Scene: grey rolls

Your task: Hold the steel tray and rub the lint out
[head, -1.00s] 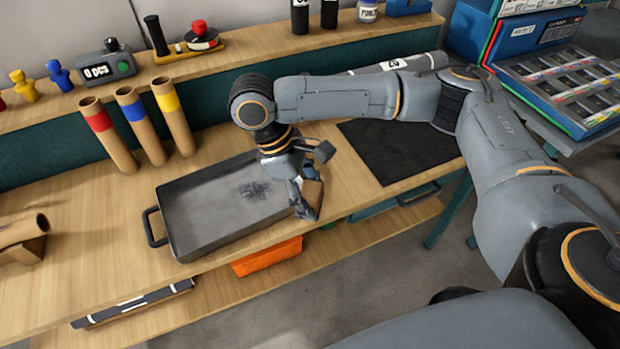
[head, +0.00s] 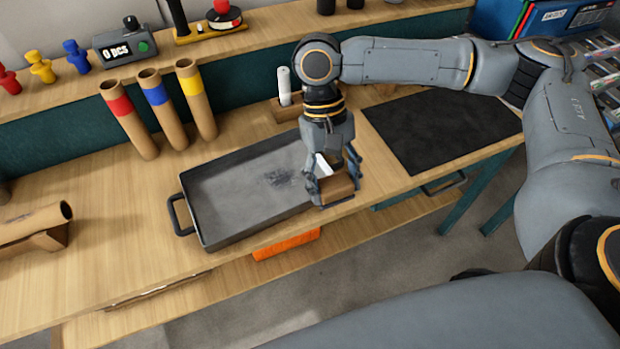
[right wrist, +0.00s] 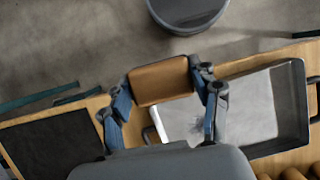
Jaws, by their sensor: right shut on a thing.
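The steel tray (head: 215,225) is a shallow grey pan with a dark rim, lying on the wooden bench; it also shows in the right wrist view (right wrist: 262,105). A dark patch of lint (head: 281,178) lies on its floor, right of the middle. My right gripper (head: 334,184) is at the tray's right end, shut on a brown block (head: 338,190). In the right wrist view the block (right wrist: 162,82) sits between both fingers. I cannot tell whether it touches the tray. The tray's right handle is mostly hidden in the head view. My left gripper is out of view.
A black mat (head: 445,130) lies right of the tray. Three cardboard tubes with red, blue and yellow bands (head: 157,110) stand behind it. A tube on a cradle (head: 35,225) lies at left. A wooden holder with a white cylinder (head: 284,88) stands behind my gripper.

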